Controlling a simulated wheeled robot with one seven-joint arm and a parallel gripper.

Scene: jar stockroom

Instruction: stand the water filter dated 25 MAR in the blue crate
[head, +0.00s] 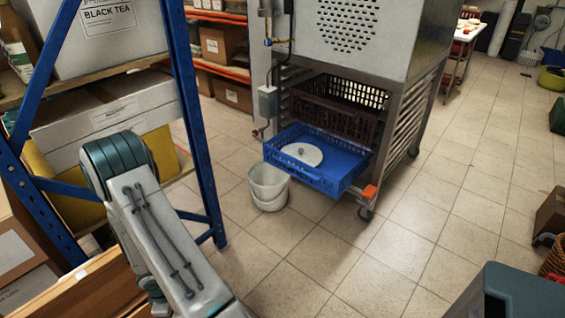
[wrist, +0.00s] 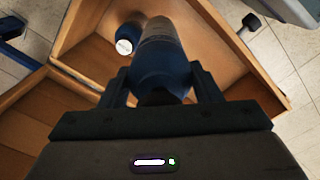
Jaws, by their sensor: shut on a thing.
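My gripper (wrist: 162,82) is shut on a dark blue cylinder with a greyish far end (wrist: 160,50), which looks like a water filter. No date on it is readable. It is over or inside a wooden box (wrist: 230,62) in the wrist view; I cannot tell if it touches the bottom. A second dark blue cylinder with a white round end (wrist: 124,46) stands in the box, just left of the held one. The blue crate (head: 292,168) sits low in a metal rack in the head view, with a white disc (head: 302,154) in it. My gripper is outside the head view.
A dark brown crate (head: 335,115) is on the rack level above the blue crate. White buckets (head: 268,186) stand on the floor at its left. A blue-framed shelf (head: 200,140) is at the left. The tiled floor (head: 400,240) in front of the rack is clear.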

